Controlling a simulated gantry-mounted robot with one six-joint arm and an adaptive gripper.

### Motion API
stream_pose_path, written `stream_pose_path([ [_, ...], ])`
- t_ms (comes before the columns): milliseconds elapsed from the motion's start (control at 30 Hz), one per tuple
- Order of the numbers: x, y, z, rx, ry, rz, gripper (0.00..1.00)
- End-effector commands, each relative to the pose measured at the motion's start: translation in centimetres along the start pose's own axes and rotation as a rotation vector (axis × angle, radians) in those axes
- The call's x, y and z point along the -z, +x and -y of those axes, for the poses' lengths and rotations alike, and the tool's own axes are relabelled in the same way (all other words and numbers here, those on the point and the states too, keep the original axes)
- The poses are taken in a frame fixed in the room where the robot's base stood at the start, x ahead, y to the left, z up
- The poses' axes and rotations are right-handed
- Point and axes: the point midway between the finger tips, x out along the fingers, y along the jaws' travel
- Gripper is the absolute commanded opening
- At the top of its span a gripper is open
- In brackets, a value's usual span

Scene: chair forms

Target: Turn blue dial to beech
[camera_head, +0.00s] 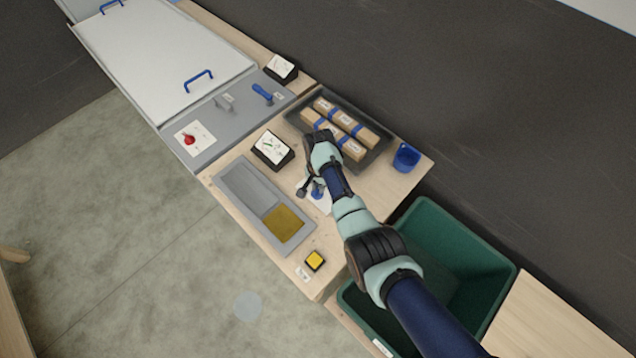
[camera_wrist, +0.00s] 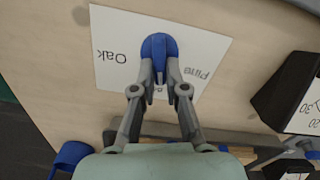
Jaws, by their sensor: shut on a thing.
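The blue dial (camera_wrist: 158,45) sits on a white card (camera_wrist: 118,70) on the wooden bench. "Oak" is printed on the card to the left and "Pine" to the right, both inverted in the wrist view. A third label between my fingers is mostly hidden. The dial's raised bar runs up and down in this view, its near end between my fingertips. My gripper (camera_wrist: 159,78) is shut on that bar.
A black gauge box (camera_head: 272,150) stands close to the dial. A grey tray (camera_head: 250,183), yellow button (camera_head: 315,260), blue cup (camera_head: 406,157) and black tray (camera_head: 375,163) of banded wooden pieces surround it. A green bin (camera_head: 490,260) is at the bench's near end.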

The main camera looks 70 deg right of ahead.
Motion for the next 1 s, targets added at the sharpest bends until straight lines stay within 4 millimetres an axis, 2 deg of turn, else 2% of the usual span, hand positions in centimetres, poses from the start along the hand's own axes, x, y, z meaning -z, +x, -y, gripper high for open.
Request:
stream_pose_path([
  [433, 0.03, -0.06, -0.26, 0.001, 0.232, -0.001, 0.00],
  [1000, 0.02, 0.00, -0.30, 0.000, 0.268, -0.001, 0.00],
])
